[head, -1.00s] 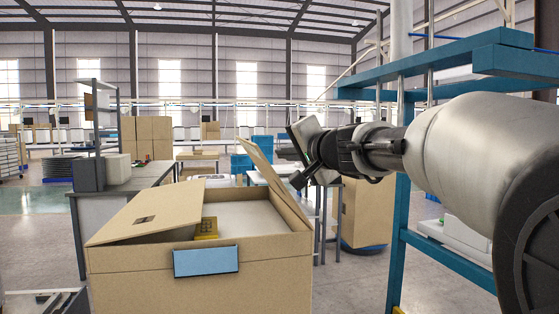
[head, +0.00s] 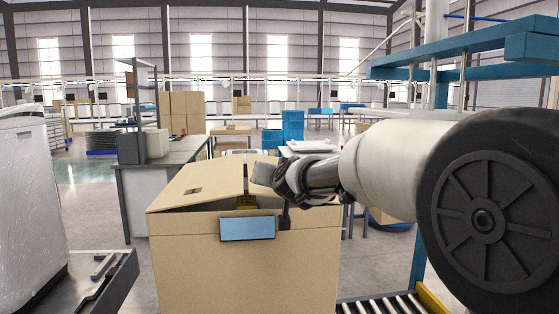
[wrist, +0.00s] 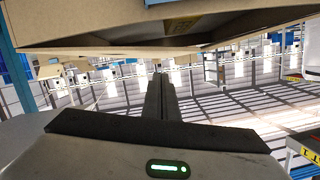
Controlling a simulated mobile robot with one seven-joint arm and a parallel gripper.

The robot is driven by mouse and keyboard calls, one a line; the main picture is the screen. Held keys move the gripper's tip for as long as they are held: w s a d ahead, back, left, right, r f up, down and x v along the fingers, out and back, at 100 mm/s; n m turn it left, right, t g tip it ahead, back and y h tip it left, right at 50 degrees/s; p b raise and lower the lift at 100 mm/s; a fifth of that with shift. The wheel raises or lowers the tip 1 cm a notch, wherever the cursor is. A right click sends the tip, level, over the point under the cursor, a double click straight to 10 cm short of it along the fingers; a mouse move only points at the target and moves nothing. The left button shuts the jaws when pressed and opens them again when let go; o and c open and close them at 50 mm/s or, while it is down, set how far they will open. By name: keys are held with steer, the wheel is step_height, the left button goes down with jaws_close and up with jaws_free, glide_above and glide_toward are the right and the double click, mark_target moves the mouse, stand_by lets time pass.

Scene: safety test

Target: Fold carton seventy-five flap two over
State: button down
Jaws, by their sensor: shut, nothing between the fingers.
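The carton (head: 185,265) stands in the middle of the head view with a blue label (head: 247,228) on its front. Its left flap (head: 200,184) slopes inward over the opening. In the wrist view my fingers (wrist: 160,98) are shut together and empty, with the carton's underside edge or flap (wrist: 110,40) across the top. Contact is unclear.
A roller conveyor (head: 385,303) lies at the lower right, beside a blue rack (head: 465,45). A wrapped white load (head: 30,190) stands at left. A grey bench (head: 165,160) and blue crates (head: 292,125) are behind the carton.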

steer(key=shift+a+f+n, duration=0.2)
steer(key=shift+f+n, duration=0.1)
steer(key=shift+f, duration=0.35)
